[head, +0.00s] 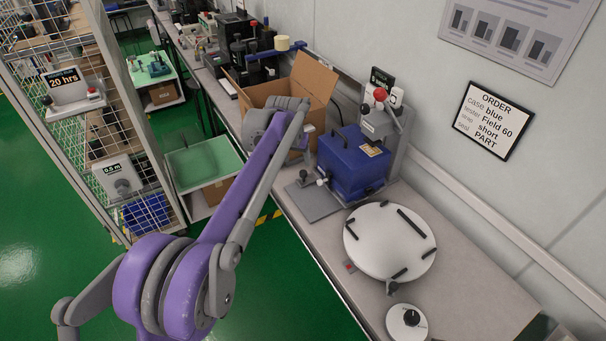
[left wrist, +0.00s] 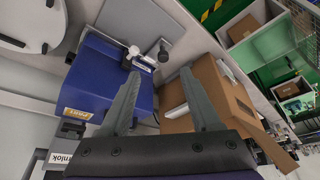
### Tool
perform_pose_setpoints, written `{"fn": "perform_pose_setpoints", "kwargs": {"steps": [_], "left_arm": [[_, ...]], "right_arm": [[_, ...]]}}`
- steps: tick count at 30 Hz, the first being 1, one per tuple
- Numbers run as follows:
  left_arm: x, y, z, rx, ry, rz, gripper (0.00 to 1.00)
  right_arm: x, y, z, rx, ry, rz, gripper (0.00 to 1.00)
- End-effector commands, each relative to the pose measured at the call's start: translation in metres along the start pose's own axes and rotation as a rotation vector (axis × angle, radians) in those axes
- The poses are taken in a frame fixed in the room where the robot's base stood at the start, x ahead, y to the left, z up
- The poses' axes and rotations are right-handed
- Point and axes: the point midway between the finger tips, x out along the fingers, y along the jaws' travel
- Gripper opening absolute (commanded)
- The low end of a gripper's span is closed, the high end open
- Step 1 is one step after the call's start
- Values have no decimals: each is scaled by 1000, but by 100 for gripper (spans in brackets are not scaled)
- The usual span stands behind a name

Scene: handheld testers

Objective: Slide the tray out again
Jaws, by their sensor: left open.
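A flat grey plate (head: 313,200), which looks like the tray, lies in front of the blue box-shaped tester (head: 353,162). It shows in the left wrist view (left wrist: 140,28) at the top, beside the blue tester (left wrist: 105,78). A white clamp-like fitting (left wrist: 137,56) and a dark round knob (left wrist: 162,46) sit at that edge. I cannot tell how far the plate reaches under the tester. My left gripper (left wrist: 158,75) is open and empty, with its fingers apart between the tester and the cardboard box. In the head view my arm hides the fingers. My right gripper is not in view.
An open cardboard box (head: 318,80) stands close behind the tester and shows in the left wrist view (left wrist: 215,100). A white round turntable (head: 375,240) lies on the bench to the right. A wire rack (head: 85,95) stands left across the green floor.

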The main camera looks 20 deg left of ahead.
Motion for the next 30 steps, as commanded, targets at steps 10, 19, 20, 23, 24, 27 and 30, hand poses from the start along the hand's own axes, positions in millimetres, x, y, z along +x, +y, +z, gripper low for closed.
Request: {"fn": "perform_pose_setpoints", "kwargs": {"steps": [10, 19, 20, 23, 24, 27, 30], "left_arm": [[55, -5, -32, 0, -10, 0, 64], [100, -5, -32, 0, -10, 0, 64], [106, -5, -31, 0, -10, 0, 64], [125, -5, -31, 0, -10, 0, 64], [132, -5, -31, 0, -10, 0, 64], [146, -5, -31, 0, -10, 0, 64], [154, -5, -31, 0, -10, 0, 64]], "right_arm": [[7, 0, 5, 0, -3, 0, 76], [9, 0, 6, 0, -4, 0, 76], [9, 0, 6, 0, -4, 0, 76], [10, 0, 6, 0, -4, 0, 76], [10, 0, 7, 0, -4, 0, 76], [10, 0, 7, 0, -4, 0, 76], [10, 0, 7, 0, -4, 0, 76]]}}
